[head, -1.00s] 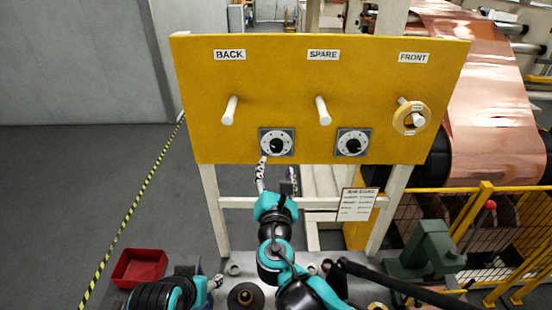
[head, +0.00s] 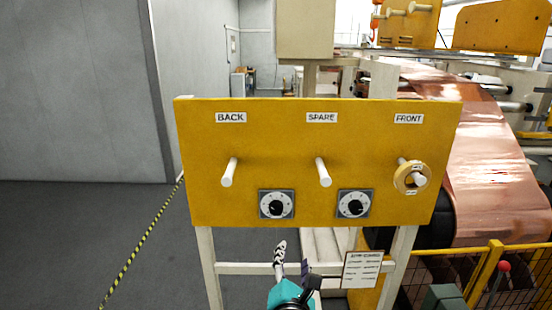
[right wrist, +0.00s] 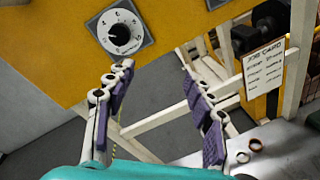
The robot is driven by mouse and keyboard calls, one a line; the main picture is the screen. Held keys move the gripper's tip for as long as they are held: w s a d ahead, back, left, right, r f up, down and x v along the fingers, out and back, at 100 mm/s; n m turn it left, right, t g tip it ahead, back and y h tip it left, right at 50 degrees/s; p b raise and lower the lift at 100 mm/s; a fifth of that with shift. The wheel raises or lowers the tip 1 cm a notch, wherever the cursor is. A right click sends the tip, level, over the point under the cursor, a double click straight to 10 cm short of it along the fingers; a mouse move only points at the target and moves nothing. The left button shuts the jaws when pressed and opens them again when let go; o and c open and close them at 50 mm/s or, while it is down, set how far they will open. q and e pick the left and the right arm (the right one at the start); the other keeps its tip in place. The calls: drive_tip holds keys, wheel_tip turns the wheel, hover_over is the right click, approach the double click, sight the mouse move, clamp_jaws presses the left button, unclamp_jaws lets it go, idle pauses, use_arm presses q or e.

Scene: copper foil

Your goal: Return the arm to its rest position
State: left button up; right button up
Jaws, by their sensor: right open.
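My right gripper (head: 293,259) is low in the head view, below the yellow board (head: 250,165), with the arm cut off by the bottom edge. In the right wrist view its two fingers (right wrist: 154,66) stand wide apart with purple pads and nothing between them. The left dial (head: 276,204) is above the gripper and apart from it. A white dial with a black knob (right wrist: 120,32) shows beyond the left finger in the wrist view. The right dial (head: 355,204) is to the right. My left gripper is out of view.
The board has BACK, SPARE and FRONT pegs; a yellow ring (head: 411,178) hangs on the FRONT peg. A paper card (head: 361,270) is on the frame right of my gripper. A yellow fence (head: 482,268) stands right. The wrist view shows small rings (right wrist: 256,145) on the bench.

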drive_tip(key=s+d+f+m+g+h+b, duration=0.1)
drive_tip(key=s+d+f+m+g+b, duration=0.1)
drive_tip(key=d+f+m+b, duration=0.45)
drive_tip(key=s+d+f+m+g+b, duration=0.2)
drive_tip(key=d+f+m, duration=0.1)
drive_tip(key=f, duration=0.6)
drive_tip(key=s+d+f+m+g+h+b, duration=0.1)
drive_tip(key=s+d+f+m+g+b, duration=0.1)
drive_tip(key=d+f+m+b, duration=0.35)
use_arm(q)
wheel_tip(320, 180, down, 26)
drive_tip(key=b, duration=1)
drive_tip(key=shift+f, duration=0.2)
use_arm(e)
drive_tip(key=s+f+m+g+y, duration=0.1)
drive_tip(key=s+f+m, duration=0.2)
drive_tip(key=f, duration=0.4)
drive_tip(key=s+f+m+g+y, duration=0.1)
drive_tip(key=s+f+m, duration=0.2)
drive_tip(key=f+m, duration=0.2)
drive_tip(key=s+a+f+m+g+y, duration=0.1)
drive_tip(key=s+f+m, duration=0.3)
drive_tip(key=f, duration=0.4)
drive_tip(key=shift+f+g, duration=0.35)
drive_tip(key=shift+g, duration=0.15)
